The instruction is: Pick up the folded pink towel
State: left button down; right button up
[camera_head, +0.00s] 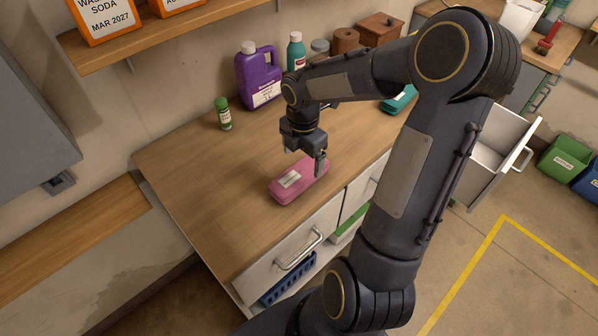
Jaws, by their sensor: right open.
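The folded pink towel (285,189) lies on the wooden countertop (190,176), near its front edge. A pale label is on its top. My right gripper (304,162) is just above the towel's far right part, pointing down, with its fingers apart. One finger overlaps the towel in the picture; I cannot tell whether it touches. My left gripper is not in view.
A purple jug (258,75), a teal bottle (296,52) and a small green-capped bottle (223,114) stand along the wall. A teal folded item (399,100) lies farther right, partly behind my arm. An open drawer (497,150) juts out at right. The counter's left part is clear.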

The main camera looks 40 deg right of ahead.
aim_at(300, 171)
jog(key=f, duration=0.7)
jog(key=shift+w+a+f+p, duration=0.2)
jog(key=shift+w+a+p, duration=0.05)
jog(key=shift+p, duration=0.05)
jog(key=c, duration=1.1)
jog(key=shift+r, duration=0.1)
